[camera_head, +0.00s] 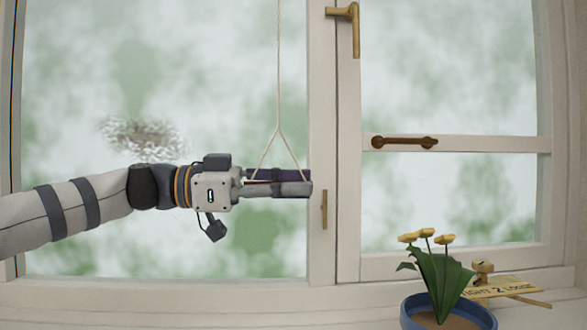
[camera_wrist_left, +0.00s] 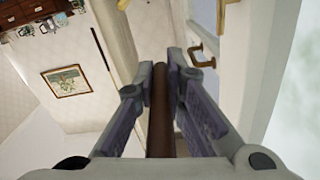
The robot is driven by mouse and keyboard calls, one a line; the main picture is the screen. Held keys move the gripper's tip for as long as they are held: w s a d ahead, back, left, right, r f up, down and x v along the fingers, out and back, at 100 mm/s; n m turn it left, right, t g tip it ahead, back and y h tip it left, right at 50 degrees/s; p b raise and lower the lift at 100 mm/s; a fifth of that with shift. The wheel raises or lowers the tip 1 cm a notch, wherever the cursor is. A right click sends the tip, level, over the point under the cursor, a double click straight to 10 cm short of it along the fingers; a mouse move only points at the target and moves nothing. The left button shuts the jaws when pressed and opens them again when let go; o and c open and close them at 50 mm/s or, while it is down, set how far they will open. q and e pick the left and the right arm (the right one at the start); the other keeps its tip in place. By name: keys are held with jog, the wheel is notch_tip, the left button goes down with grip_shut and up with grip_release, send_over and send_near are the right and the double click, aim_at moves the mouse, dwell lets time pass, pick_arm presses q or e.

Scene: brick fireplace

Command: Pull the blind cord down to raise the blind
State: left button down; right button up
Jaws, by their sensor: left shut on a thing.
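The pale blind cord (camera_head: 278,75) hangs from above the top edge and splits into two strands that run down to my left gripper. My left gripper (camera_head: 302,182) reaches in from the left, level in front of the window, with its fingers pointing right. It is shut on the brown bar-shaped cord handle (camera_wrist_left: 161,115), which lies lengthwise between the fingers in the left wrist view. In the head view the fingers hide most of the handle. The blind itself is not in view. My right gripper is not in view.
A window frame post (camera_head: 322,120) stands just right of my fingertips, with a brass window handle (camera_head: 355,28) higher up. A blue pot (camera_head: 412,313) with yellow flowers stands on the sill at lower right. A small wooden sign (camera_head: 505,287) lies behind it.

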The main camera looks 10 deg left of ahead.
pick_arm(q)
notch_tip(320, 180, down, 4)
jog(key=shift+f+b, duration=0.15)
jog(key=shift+b, duration=0.9)
jog(key=c, duration=1.6)
grip_release()
jog(key=shift+c, duration=0.2)
jog(key=shift+a, duration=0.1)
jog(key=v, duration=1.2)
